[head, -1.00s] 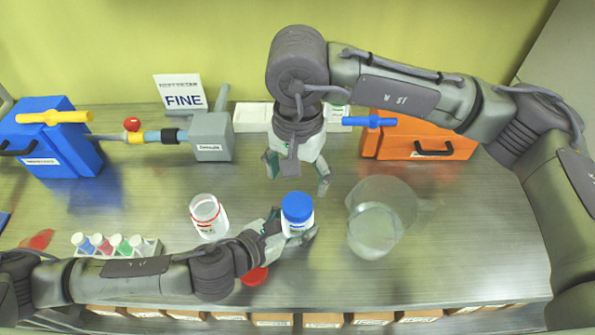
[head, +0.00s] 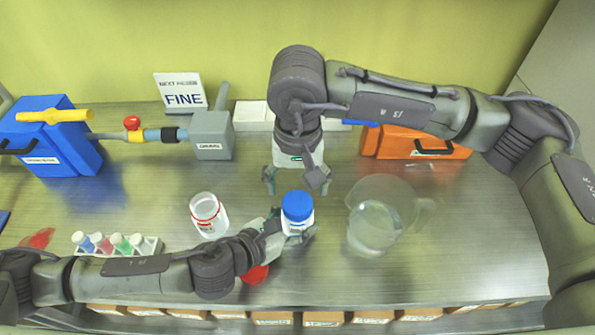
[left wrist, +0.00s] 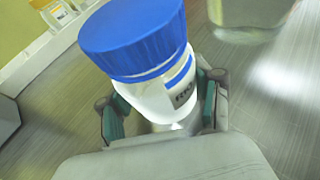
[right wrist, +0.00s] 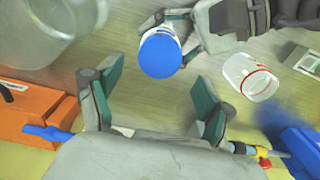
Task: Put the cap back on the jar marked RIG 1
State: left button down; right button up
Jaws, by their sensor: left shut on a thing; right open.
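A white jar (left wrist: 160,100) with a blue cap (head: 297,206) on top stands upright at the middle of the bench. Its label in the left wrist view is partly hidden and I cannot read it fully. My left gripper (head: 284,230) is shut around the jar's body, below the cap. My right gripper (head: 295,183) is open and empty, just behind the blue cap and apart from it; the right wrist view shows the cap beyond its spread fingers. A clear open jar (head: 206,220) with a red ring stands to the left. A red cap (head: 256,275) lies partly hidden beneath my left forearm.
A glass beaker (head: 375,225) stands close at the right. A rack of vials (head: 150,245) is at the left front. A blue box (head: 60,150), a grey valve unit (head: 212,150) and an orange box (head: 445,147) line the back. The bench right of the beaker is clear.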

aim_at(298, 202)
jog(key=shift+f, duration=2.5)
jog(key=c, duration=1.2)
jog(key=m, duration=1.4)
jog(key=shift+m, duration=0.3)
jog(key=m, duration=1.3)
jog(key=o, duration=1.3)
jog(key=shift+o, duration=0.2)
